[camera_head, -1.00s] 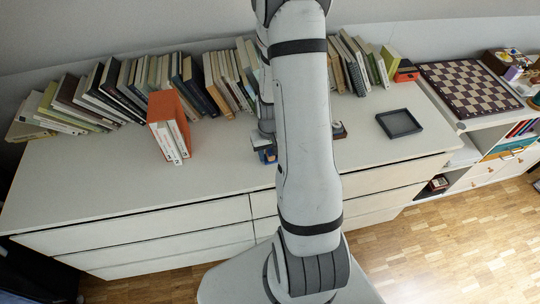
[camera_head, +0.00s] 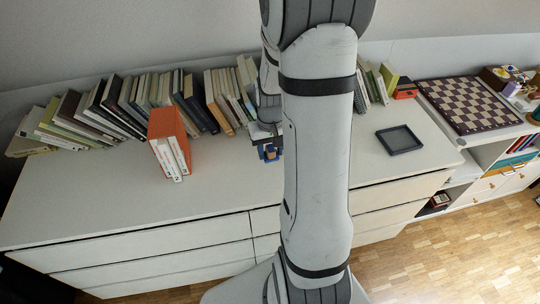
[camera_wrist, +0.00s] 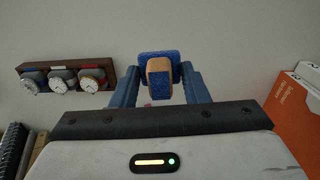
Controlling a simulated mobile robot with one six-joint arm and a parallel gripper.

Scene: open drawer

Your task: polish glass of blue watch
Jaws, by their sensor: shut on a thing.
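My gripper (camera_wrist: 161,88) has blue fingers and is shut on a small tan and blue block (camera_wrist: 159,70), which looks like a polishing pad. In the head view my gripper (camera_head: 268,150) is low over the dresser top, left of my arm. Three watches lie in a row on a dark brown wooden holder (camera_wrist: 108,73) at left in the wrist view, apart from my gripper. My arm hides the holder in the head view.
Orange and white books (camera_head: 168,143) stand on the dresser top (camera_head: 90,185) left of my gripper. A row of books (camera_head: 140,95) lines the back. A dark empty tray (camera_head: 399,139) lies at right. The front middle-left of the top is clear.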

